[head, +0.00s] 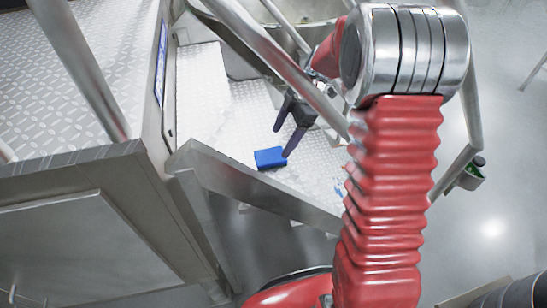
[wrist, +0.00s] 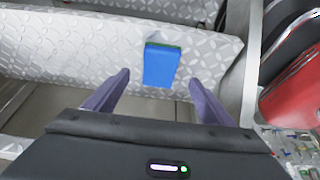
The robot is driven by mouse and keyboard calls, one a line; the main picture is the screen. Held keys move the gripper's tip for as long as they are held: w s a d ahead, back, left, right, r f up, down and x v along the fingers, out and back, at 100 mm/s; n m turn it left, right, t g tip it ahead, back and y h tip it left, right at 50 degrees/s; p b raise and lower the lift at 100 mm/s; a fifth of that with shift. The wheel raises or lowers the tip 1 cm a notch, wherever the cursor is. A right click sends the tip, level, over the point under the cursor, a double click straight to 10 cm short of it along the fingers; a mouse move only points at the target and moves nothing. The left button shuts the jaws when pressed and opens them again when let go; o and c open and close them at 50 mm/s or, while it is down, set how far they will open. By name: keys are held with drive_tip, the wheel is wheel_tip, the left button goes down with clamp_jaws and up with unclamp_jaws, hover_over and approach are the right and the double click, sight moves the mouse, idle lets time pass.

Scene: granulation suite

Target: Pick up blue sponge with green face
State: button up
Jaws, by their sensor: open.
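The blue sponge (head: 270,158) lies on the patterned metal step in the head view. In the wrist view the blue sponge (wrist: 161,65) shows a thin green face along its far edge. My gripper (head: 288,132) is at the sponge's upper right in the head view, one finger close to its right end. In the wrist view my gripper (wrist: 158,82) has its two purple fingers wide apart, with the sponge ahead and roughly midway between them. Nothing is held. Whether a finger touches the sponge cannot be told.
Metal rails (head: 250,190) and a diagonal handrail (head: 280,65) enclose the step. A raised platform (head: 80,150) stands at the left. A red object (wrist: 295,90) and a perforated surface with small coloured items (wrist: 292,145) are at the right in the wrist view.

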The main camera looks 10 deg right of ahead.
sight(273, 154)
drive_tip(key=shift+x, duration=1.1)
drive_tip(key=shift+f, duration=0.1)
drive_tip(key=shift+x, duration=2.5)
drive_tip(key=shift+a, duration=0.1)
drive_tip(key=shift+c, duration=0.7)
drive_tip(key=c, duration=1)
wheel_tip(273, 154, up, 18)
